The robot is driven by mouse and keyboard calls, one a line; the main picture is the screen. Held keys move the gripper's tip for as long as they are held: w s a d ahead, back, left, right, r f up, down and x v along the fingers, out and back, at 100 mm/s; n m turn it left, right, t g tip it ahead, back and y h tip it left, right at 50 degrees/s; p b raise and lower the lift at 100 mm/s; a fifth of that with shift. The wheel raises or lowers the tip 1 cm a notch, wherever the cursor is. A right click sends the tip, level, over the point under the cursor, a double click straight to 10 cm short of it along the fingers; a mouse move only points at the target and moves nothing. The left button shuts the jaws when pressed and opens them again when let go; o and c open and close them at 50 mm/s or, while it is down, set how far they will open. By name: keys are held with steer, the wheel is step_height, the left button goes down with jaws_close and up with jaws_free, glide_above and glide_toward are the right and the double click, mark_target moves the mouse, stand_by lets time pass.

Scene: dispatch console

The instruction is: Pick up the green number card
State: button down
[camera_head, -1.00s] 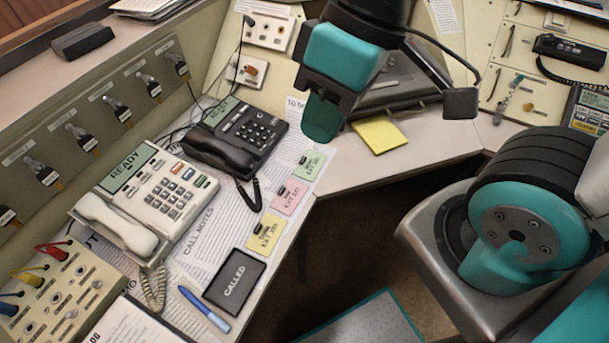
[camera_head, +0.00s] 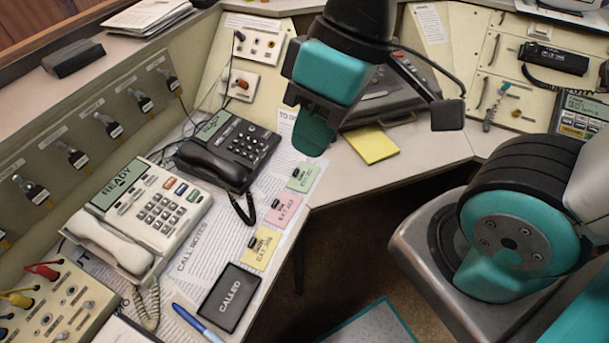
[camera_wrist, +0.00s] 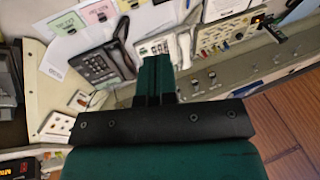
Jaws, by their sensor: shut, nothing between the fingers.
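The green number card (camera_head: 303,177) lies flat on the desk's front edge, at the far end of a row with a pink card (camera_head: 283,209) and a yellow card (camera_head: 262,247). A small dark clip or tab sits on it. In the wrist view the green card (camera_wrist: 62,23) is at the upper left, beyond my fingers. My gripper (camera_head: 313,142) is shut and empty. It hangs above the desk, just above the green card in the head view, apart from it. In the wrist view my shut fingers (camera_wrist: 153,75) point toward the phones.
A black desk phone (camera_head: 230,150) and a white phone (camera_head: 140,215) stand left of the cards. A yellow note pad (camera_head: 374,145) lies to the right. A black CALLED card (camera_head: 230,297) and a blue pen (camera_head: 197,323) lie nearer. Open floor is beyond the desk edge.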

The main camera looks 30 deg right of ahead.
steer(key=c, duration=1.8)
jaws_free()
steer(key=shift+c, duration=0.2)
steer(key=o, duration=0.4)
steer(key=shift+w+f, duration=0.1)
steer(key=shift+w, duration=0.1)
steer(key=o, duration=0.3)
steer(key=w+d+f+m, duration=0.1)
steer(key=w+f+m, duration=0.1)
steer(key=w+m, duration=0.1)
steer(key=w+d+f+m+h+b, duration=0.1)
steer(key=w+f+m, duration=0.1)
steer(key=w, duration=0.3)
steer(key=w+d+f+m+h+b, duration=0.1)
steer(key=w+f+m, duration=0.2)
steer(key=w+m, duration=0.1)
steer(key=shift+w+d+f+m, duration=0.1)
steer(key=shift+w+d+m, duration=0.2)
steer(key=shift+m, duration=0.2)
steer(key=shift+o, duration=0.2)
steer(key=m+h+b, duration=0.2)
steer(key=m, duration=0.5)
glide_toward(295, 171)
step_height(295, 171, down, 3)
steer(key=shift+r+m, duration=0.1)
steer(key=shift+m, duration=0.2)
steer(key=shift+a+f+p, duration=0.1)
steer(key=shift+f+p, duration=0.25)
steer(key=shift+f, duration=2.85)
